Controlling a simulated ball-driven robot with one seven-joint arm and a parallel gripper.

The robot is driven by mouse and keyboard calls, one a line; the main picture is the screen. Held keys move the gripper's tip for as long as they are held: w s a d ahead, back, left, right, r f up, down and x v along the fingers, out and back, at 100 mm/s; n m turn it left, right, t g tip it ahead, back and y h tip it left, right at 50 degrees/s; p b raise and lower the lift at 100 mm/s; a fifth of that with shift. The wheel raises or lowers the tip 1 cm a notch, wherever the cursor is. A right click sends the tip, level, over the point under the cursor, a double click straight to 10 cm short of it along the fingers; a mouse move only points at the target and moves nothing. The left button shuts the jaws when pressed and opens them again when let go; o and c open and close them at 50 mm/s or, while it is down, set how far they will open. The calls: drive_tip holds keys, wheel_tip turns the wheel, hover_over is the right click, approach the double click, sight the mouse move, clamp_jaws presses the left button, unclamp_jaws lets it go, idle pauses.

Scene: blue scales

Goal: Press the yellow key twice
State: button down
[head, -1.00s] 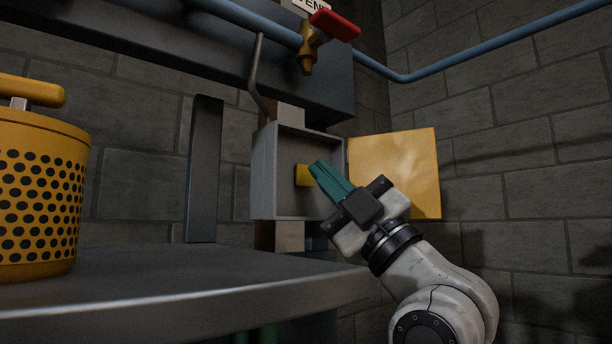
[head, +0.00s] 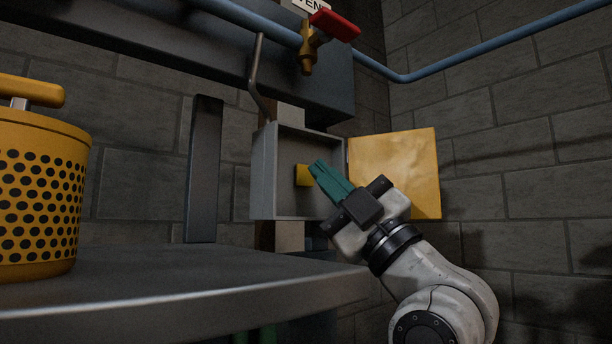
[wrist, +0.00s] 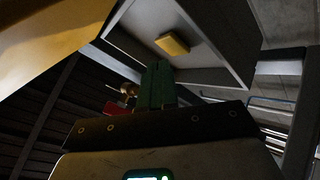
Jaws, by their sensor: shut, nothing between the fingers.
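The yellow key (head: 302,175) is a small block on the back wall inside an open grey box (head: 264,172) on the wall. It also shows in the wrist view (wrist: 173,44), ahead of the fingertips. My gripper (head: 316,166) has green fingers, shut with nothing between them. Its tips are at the box opening, just right of the key in the head view. In the wrist view the fingers (wrist: 155,68) point toward the key, and a gap shows between them and it. The depth of that gap is hard to tell.
The box's yellow door (head: 400,170) stands open to the right, close beside my gripper. A metal bench (head: 180,285) lies in front, with a perforated yellow canister (head: 40,200) at left. A red-handled valve (head: 334,25) and blue pipe (head: 500,48) are above.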

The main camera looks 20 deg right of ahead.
drive_tip(key=shift+w, duration=0.15)
drive_tip(key=shift+w+a, duration=0.1)
drive_tip(key=shift+w, duration=0.15)
drive_tip(key=shift+w+a+b, duration=0.1)
drive_tip(key=shift+w+b, duration=0.2)
drive_tip(key=shift+w, duration=0.05)
idle(0.9)
drive_tip(key=shift+s, duration=0.15)
drive_tip(key=shift+s+d, duration=0.2)
drive_tip(key=shift+s, duration=0.4)
drive_tip(key=s, duration=0.1)
drive_tip(key=s+d, duration=0.1)
drive_tip(key=s, duration=0.1)
drive_tip(key=s+b, duration=0.1)
drive_tip(key=shift+s+d, duration=0.3)
drive_tip(key=shift+s, duration=0.1)
idle(2.6)
